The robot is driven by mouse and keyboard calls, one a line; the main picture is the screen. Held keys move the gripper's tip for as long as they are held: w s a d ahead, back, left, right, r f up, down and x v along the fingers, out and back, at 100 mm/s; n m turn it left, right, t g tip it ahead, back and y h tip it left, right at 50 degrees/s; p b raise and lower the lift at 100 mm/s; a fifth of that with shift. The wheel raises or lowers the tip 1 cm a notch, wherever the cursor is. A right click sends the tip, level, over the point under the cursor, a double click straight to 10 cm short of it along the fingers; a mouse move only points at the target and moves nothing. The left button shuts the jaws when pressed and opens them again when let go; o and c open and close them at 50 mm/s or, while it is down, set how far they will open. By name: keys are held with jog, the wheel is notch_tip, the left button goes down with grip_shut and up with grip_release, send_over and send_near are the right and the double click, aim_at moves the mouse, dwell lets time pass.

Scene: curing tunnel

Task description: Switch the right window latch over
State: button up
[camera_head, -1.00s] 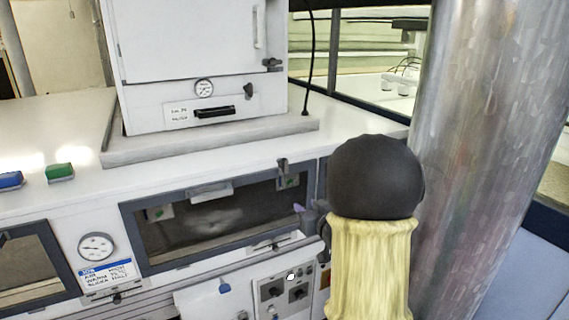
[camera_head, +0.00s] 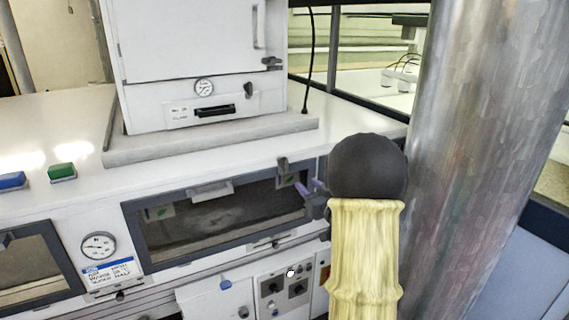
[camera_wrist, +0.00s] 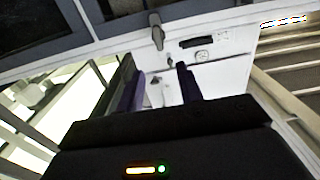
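The right window latch (camera_head: 283,165) is a small grey handle at the top edge of the right window's dark frame (camera_head: 160,262), near its right end. In the wrist view the latch (camera_wrist: 156,31) shows upright, above and apart from my fingertips. My gripper (camera_head: 312,189) is at the window's upper right corner, just right of and below the latch in the head view. In the wrist view my gripper (camera_wrist: 160,80) has its two dark purple fingers apart with nothing between them. My forearm and wrist hide the area right of the window.
A white oven (camera_head: 180,45) with a gauge and black handle stands on a grey slab above the window. A thick metal column (camera_head: 480,150) rises close on the right. Green (camera_head: 61,171) and blue (camera_head: 11,180) buttons sit on the white top at left.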

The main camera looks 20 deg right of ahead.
aim_at(286, 165)
jog(key=w+p, duration=0.1)
jog(key=w, duration=0.3)
jog(key=w+p, duration=0.2)
jog(key=w, duration=0.3)
jog(key=w+p, duration=0.2)
jog(key=w, duration=0.2)
jog(key=shift+w+a, duration=0.25)
jog(key=shift+w, duration=0.15)
grip_shut()
